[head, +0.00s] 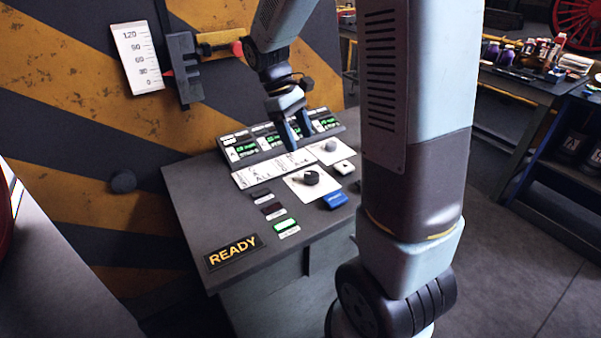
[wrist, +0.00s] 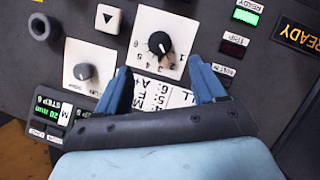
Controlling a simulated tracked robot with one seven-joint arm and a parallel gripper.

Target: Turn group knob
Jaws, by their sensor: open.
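A black round knob (head: 311,177) with a white pointer line sits on a white numbered plate (head: 297,190) on the sloped console. The black knob also shows in the wrist view (wrist: 158,43), its pointer angled toward the lower right. A second, grey knob (wrist: 83,71) sits on a smaller white plate beside it; it also shows in the head view (head: 331,146). I cannot read which knob is named group. My gripper (head: 296,138) is open and empty, with blue fingers above the panel. In the wrist view its fingertips (wrist: 158,70) lie either side of the black knob's plate, apart from the knob.
A printed list label (head: 273,170) lies beside the knobs, below a row of green displays (head: 243,149). A lever and gauge (head: 137,58) hang on the striped wall behind.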

